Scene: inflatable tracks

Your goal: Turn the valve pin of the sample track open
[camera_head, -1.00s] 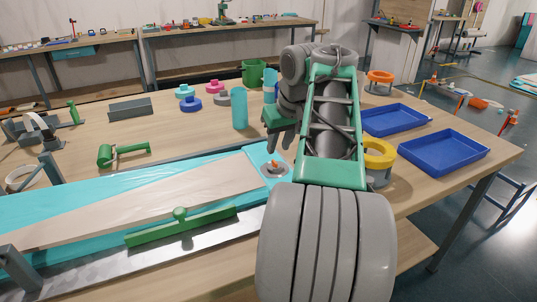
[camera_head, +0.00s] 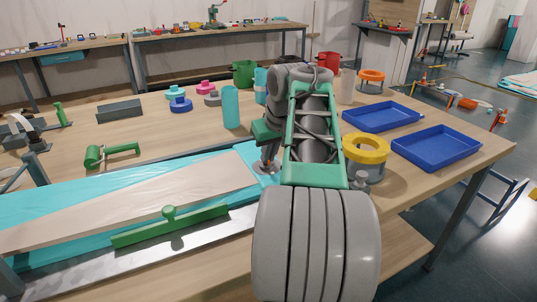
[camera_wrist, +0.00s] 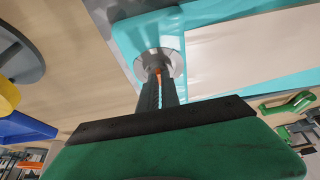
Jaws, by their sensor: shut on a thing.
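The sample track (camera_head: 130,205) lies along the front of the table in the head view, a turquoise strip with a beige band. At its right end sits the round grey valve, which shows in the wrist view (camera_wrist: 145,66). The orange valve pin (camera_wrist: 158,73) stands in the middle of the valve, seen at the fingertips. My gripper (camera_wrist: 158,80) is shut on the pin, its two dark fingers close together around it. In the head view my gripper (camera_head: 266,165) is over the track's right end, and my arm hides most of the valve there.
A green-handled bar (camera_head: 170,225) lies along the track's front edge. A yellow ring on a grey stand (camera_head: 366,150) is right of my arm, with two blue trays (camera_head: 436,147) beyond. A turquoise cylinder (camera_head: 230,107) stands behind the track.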

